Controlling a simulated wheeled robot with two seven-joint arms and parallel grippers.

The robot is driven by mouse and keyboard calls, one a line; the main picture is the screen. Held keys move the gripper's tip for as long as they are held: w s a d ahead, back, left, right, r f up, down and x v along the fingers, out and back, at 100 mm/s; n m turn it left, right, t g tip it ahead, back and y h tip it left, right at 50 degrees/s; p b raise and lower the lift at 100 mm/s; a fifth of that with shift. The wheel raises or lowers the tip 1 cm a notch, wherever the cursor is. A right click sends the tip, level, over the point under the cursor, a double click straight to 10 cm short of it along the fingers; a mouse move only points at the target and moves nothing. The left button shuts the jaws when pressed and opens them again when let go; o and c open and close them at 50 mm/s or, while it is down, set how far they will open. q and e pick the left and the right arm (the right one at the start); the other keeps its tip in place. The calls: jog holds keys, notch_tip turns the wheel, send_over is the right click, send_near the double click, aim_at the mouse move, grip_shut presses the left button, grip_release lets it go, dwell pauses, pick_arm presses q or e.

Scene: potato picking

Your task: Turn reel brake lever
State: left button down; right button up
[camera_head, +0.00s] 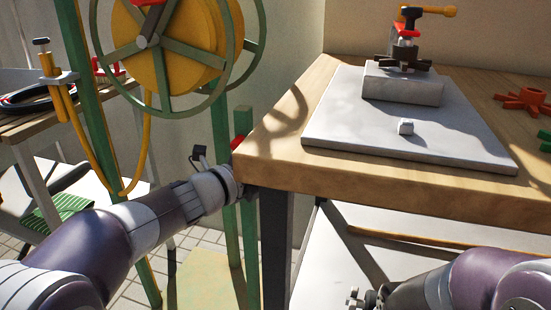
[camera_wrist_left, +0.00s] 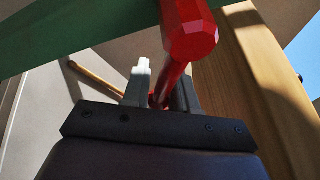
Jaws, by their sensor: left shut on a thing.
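The reel brake lever has a red faceted knob (camera_wrist_left: 190,35) on a red shaft, large in the left wrist view. My left gripper (camera_wrist_left: 163,92) is shut on the shaft just below the knob. In the head view a small part of the red lever (camera_head: 238,142) shows beside the table corner, by the green reel stand. My left gripper's fingers are mostly hidden there behind the table corner. The yellow reel (camera_head: 185,45) with green spoked wheels stands above. My right gripper (camera_head: 362,299) shows only partly at the bottom edge, and its fingers are unclear.
The wooden table's corner (camera_head: 250,165) is close beside my left wrist. On it lie a grey plate (camera_head: 330,130) with a block and valve-like fitting, and an orange star-shaped handle (camera_head: 524,100). A yellow hose (camera_head: 137,175) hangs left of the stand.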

pick_arm(q)
jog(key=shift+w+a+f+m+g+y+p, duration=0.2)
jog(key=shift+a+f+m+y, duration=0.3)
jog(key=shift+m, duration=0.35)
jog(key=shift+w+a+f+m+g+y+p, duration=0.1)
jog(key=shift+a+f+m+g+y, duration=0.25)
jog(key=shift+f+m, duration=0.4)
jog(key=shift+w+a+f+m+g+y+p, duration=0.15)
jog(key=shift+a+f+m+y, duration=0.35)
jog(key=shift+m, duration=0.4)
jog(key=c, duration=1.1)
grip_release()
jog(key=shift+d, duration=0.1)
jog(key=shift+c, duration=0.2)
